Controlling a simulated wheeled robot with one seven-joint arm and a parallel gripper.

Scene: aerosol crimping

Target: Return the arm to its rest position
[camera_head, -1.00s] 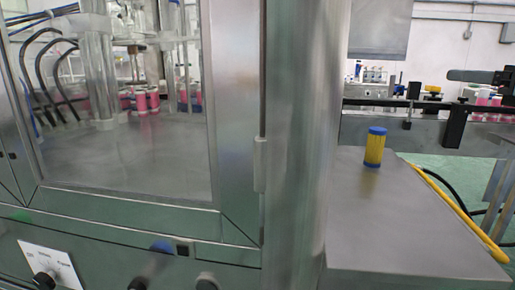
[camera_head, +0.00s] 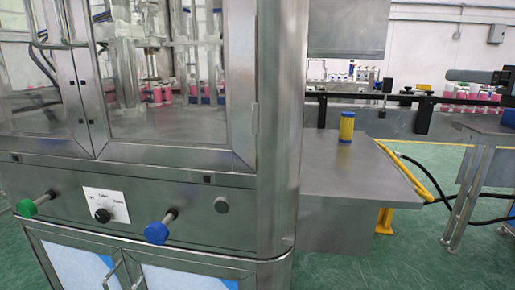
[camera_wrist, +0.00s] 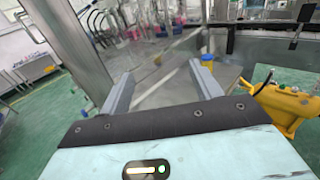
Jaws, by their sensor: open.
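My gripper (camera_wrist: 160,85) shows in the wrist view with its two grey fingers spread apart and nothing between them. The arm and gripper are not visible in the head view. A yellow can with blue ends (camera_head: 346,127) stands upright on the grey metal side table (camera_head: 340,170). In the wrist view the can's blue top (camera_wrist: 207,61) shows just beyond the right finger, which hides part of it. I cannot tell the distance between them.
The steel crimping machine (camera_head: 180,185) with glass doors, a green knob (camera_head: 27,208) and a blue knob (camera_head: 157,232) fills the left. A conveyor (camera_head: 410,97) with pink cans runs behind the table. A yellow machine (camera_wrist: 288,105) stands at right in the wrist view.

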